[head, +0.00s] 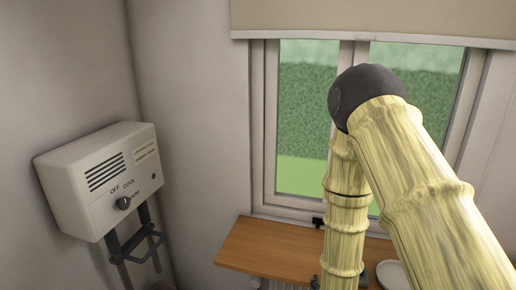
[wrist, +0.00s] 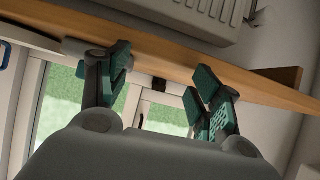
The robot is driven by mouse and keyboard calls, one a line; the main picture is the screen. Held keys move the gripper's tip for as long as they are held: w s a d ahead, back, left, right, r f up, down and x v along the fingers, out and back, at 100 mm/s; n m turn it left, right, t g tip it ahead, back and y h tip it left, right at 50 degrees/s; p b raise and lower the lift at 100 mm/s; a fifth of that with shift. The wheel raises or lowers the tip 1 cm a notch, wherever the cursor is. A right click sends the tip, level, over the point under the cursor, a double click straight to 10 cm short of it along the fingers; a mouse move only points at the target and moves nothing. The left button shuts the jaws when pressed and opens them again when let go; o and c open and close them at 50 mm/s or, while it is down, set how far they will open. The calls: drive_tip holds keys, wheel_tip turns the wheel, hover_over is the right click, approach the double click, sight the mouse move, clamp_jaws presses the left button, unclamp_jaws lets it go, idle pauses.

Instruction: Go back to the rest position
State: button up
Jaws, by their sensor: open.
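My gripper (wrist: 163,76) is open in the wrist view, with its two teal-padded fingers spread apart. Nothing shows held between the pads. The wooden sill (wrist: 160,57) runs across the picture beyond the fingers, with the window below it, so this view looks turned over. In the head view my arm rises on the right and bends down in front of the window. My gripper is mostly hidden there, low behind the arm.
A white control box (head: 104,180) with a dial hangs on the left wall. The wooden sill (head: 262,248) lies below the window (head: 306,120). A white dish (head: 393,274) is partly hidden by my arm. A ribbed radiator (wrist: 190,10) shows in the wrist view.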

drive_tip(key=s+f+n+g+y+b, duration=0.1)
drive_tip(key=s+f+g+b, duration=0.35)
drive_tip(key=s+f, duration=1.05)
drive_tip(key=s+f+g+y+b, duration=0.1)
drive_tip(key=s+f+g, duration=0.2)
drive_tip(key=s+f, duration=0.4)
drive_tip(key=s+d+f+n+g+y+b, duration=0.1)
drive_tip(key=s+f+g+b, duration=0.1)
drive_tip(key=s+f+g, duration=0.2)
drive_tip(key=s+f, duration=0.3)
drive_tip(key=s, duration=0.5)
drive_tip(key=shift+s+d+f, duration=0.15)
drive_tip(key=shift+s, duration=0.2)
drive_tip(key=shift+c, duration=0.3)
